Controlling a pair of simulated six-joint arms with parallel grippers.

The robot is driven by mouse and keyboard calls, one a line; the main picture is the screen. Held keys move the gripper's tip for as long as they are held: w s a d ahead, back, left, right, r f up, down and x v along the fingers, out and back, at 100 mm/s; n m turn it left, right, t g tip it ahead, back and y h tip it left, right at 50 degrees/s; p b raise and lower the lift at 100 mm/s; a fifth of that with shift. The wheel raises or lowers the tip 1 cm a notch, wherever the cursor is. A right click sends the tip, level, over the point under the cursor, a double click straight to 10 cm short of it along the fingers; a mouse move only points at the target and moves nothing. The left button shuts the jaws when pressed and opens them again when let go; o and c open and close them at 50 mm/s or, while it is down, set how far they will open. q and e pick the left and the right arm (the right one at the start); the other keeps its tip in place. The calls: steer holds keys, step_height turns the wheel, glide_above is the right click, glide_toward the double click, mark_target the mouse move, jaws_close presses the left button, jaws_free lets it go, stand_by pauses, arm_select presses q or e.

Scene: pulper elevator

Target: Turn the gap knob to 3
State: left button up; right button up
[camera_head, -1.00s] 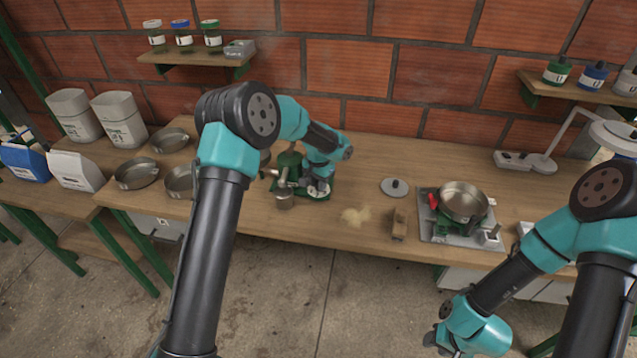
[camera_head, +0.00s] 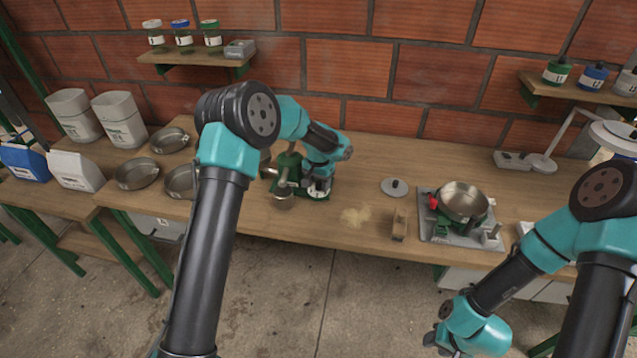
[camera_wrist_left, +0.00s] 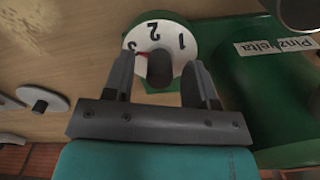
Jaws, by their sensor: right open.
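The gap knob (camera_wrist_left: 160,68) is a dark knob on a white round dial (camera_wrist_left: 168,32) with the numbers 1, 2 and 3 in view. A red pointer mark (camera_wrist_left: 143,55) lies close to the 3. In the head view, the dial (camera_head: 318,195) sits on the green base of the pulper (camera_head: 287,172). My left gripper (camera_head: 318,186) is at the dial; in the left wrist view its two fingers (camera_wrist_left: 160,80) stand either side of the knob, with gaps showing, so it looks open around it. My right gripper (camera_head: 437,342) is open and empty, low in front of the table.
A grey lid (camera_head: 395,187) and a small wooden block (camera_head: 399,224) lie on the table between. Metal bowls (camera_head: 137,173) stand left of the pulper. A green plate with a label (camera_wrist_left: 277,45) adjoins the dial.

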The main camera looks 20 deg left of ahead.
mark_target(319, 182)
arm_select(q)
step_height(319, 182, up, 17)
steer(key=shift+r, duration=0.2)
stand_by(0.7)
